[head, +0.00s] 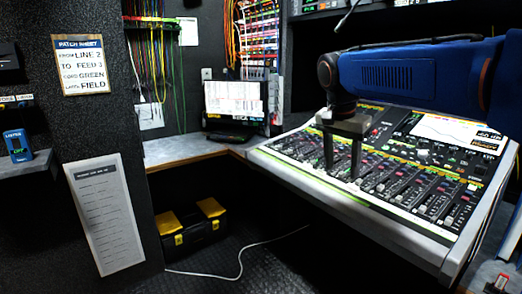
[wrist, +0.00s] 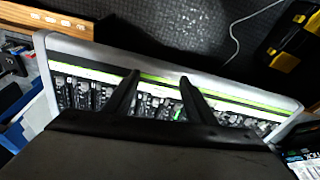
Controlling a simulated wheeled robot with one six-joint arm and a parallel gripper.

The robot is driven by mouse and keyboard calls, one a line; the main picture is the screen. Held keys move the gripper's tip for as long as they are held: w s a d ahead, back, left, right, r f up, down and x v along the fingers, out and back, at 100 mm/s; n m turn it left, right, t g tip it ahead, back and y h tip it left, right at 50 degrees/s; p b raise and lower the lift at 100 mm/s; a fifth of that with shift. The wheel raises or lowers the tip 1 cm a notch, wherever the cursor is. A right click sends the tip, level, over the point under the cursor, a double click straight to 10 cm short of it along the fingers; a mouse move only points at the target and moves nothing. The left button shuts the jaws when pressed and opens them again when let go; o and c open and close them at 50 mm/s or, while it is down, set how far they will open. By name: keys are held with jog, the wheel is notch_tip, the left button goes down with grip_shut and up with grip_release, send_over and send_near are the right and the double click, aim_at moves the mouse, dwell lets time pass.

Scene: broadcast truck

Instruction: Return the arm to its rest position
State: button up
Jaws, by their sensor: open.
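My blue arm (head: 410,78) reaches in from the right in the head view, over the mixing console (head: 300,157). My gripper (head: 342,172) points down above the console's faders, its two dark fingers apart with nothing between them. In the wrist view my gripper (wrist: 158,80) shows two fingers spread over the console (wrist: 70,48) near its edge. Whether the fingertips touch the console cannot be told.
A monitor (head: 235,103) stands on the back desk, with patch cables (head: 160,70) on the wall behind. A black and yellow toolbox (head: 193,227) and a white cable (head: 240,262) lie on the floor. A patch sheet (head: 83,64) hangs at left.

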jog(key=s+d+f+n+t+y, duration=0.1)
jog(key=s+d+f+n, duration=0.2)
jog(key=s+f, duration=0.7)
jog(key=s+d+f+n+t+y, duration=0.1)
jog(key=s+d+f+n, duration=0.3)
jog(key=s+f, duration=0.6)
jog(key=s+n, duration=0.2)
jog(key=s, duration=0.5)
jog(key=shift+t, duration=0.4)
